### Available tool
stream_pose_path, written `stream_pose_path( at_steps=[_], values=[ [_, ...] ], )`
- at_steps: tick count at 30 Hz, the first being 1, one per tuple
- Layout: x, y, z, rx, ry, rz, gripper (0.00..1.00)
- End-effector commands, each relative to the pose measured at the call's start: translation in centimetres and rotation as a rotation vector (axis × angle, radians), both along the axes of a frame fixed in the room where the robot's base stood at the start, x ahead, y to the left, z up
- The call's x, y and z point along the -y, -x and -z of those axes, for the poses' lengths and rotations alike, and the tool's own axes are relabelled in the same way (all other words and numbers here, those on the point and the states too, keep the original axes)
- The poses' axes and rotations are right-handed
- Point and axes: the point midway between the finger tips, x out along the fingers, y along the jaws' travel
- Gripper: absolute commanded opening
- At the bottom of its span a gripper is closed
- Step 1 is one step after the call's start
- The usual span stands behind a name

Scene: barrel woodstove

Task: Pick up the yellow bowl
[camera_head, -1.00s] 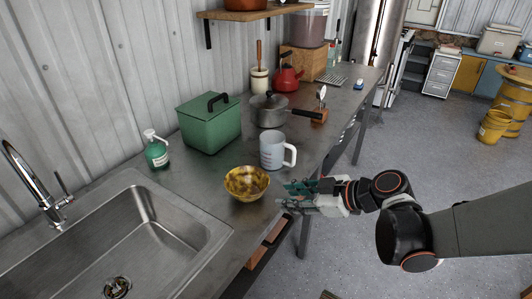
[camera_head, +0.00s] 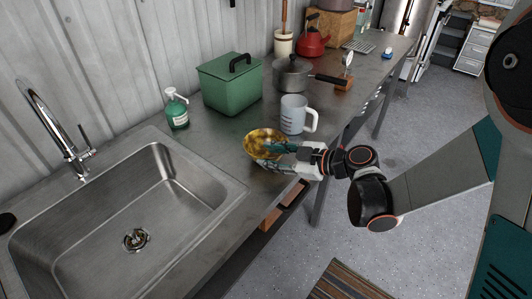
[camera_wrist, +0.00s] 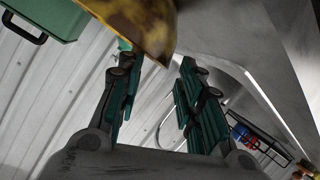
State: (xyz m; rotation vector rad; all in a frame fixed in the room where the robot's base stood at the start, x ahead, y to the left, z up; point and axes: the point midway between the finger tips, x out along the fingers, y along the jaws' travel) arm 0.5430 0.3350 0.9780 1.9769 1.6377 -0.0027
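The yellow bowl (camera_head: 259,136), mottled with brown, is on the metal counter beside the sink, and looks slightly tilted. My gripper (camera_head: 277,153) reaches it from the right, with its green fingers at the bowl's near right side and overlapping it in the head view. In the wrist view, the bowl (camera_wrist: 140,22) fills the top middle, close to the fingertips. My gripper (camera_wrist: 158,60) has its fingers apart there, with a clear gap between them. The bowl's edge overlaps the left fingertip; I cannot tell whether they touch.
A white measuring mug (camera_head: 292,115) stands just behind the bowl. A green box (camera_head: 230,85), a soap bottle (camera_head: 177,108) and a grey pot (camera_head: 292,75) stand farther back. The sink (camera_head: 130,215) lies to the left. The counter's front edge runs beneath my gripper.

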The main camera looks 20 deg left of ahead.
Motion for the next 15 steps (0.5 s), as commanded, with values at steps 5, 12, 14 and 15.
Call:
stream_pose_path(
  at_steps=[5, 12, 14, 15],
  values=[
    [-1.0, -0.2, 0.4, -0.001, 0.0, -0.002, 0.34],
    [-4.1, -1.1, 1.7, 0.0, 0.0, -0.002, 0.34],
    [-4.7, -1.2, 1.9, -0.001, 0.0, -0.002, 0.34],
    [-4.9, -1.3, 2.0, -0.001, -0.001, 0.0, 0.34]
  ],
)
